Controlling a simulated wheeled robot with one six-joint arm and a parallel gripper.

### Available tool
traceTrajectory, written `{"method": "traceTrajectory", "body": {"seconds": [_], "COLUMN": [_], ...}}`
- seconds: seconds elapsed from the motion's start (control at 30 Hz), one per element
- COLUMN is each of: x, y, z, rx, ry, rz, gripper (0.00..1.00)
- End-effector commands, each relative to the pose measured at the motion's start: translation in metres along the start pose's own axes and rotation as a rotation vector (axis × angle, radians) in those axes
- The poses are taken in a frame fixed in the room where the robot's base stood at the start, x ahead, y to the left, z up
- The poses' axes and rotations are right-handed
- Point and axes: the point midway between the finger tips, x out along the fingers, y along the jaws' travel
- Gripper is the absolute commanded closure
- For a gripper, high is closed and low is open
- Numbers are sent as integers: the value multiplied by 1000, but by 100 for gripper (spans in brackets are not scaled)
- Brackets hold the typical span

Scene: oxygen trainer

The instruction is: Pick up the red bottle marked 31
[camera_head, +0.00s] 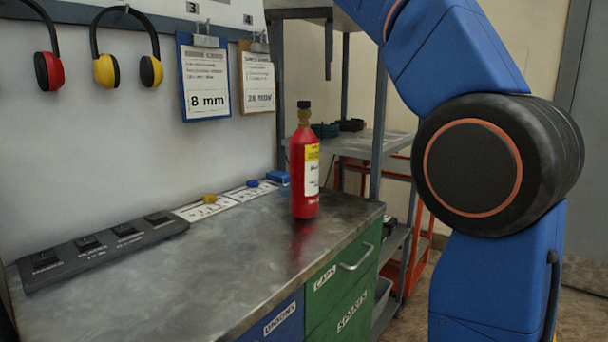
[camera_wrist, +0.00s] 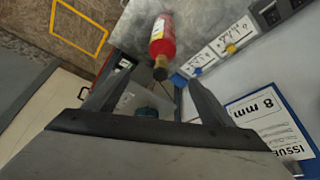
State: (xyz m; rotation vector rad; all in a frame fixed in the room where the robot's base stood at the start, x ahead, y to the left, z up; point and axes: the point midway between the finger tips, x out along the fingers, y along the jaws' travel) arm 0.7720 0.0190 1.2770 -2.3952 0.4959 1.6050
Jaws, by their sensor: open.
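A red bottle (camera_head: 304,172) stands upright on the metal worktop (camera_head: 215,268), close to its far right corner. It has a dark cap, a brass-coloured neck and a yellow and white label; I cannot read a number on it. The bottle also shows in the wrist view (camera_wrist: 161,42), beyond the fingers, with its cap end towards me. My gripper (camera_wrist: 158,88) is open, its two fingers apart and nothing between them; the bottle lies a little ahead of the fingertips. In the head view my gripper is out of frame and only my blue arm shows.
A dark strip with several slots (camera_head: 100,250) lies along the wall. Cards with a yellow knob (camera_head: 210,198) and a blue knob sit left of the bottle. Ear defenders and clipboards (camera_head: 205,85) hang above. A grey shelf rack (camera_head: 375,145) stands behind. The worktop's front is clear.

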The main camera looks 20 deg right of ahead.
Motion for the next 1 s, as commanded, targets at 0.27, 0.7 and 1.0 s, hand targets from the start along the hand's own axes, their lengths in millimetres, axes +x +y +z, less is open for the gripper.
{"method": "traceTrajectory", "body": {"seconds": [0.27,0.7,1.0], "x": [-3,62,105], "y": [-8,-7,-7], "z": [-6,-5,-6], "rx": [31,30,30], "ry": [0,-2,0], "rz": [5,6,4], "gripper": [24,24,24]}}
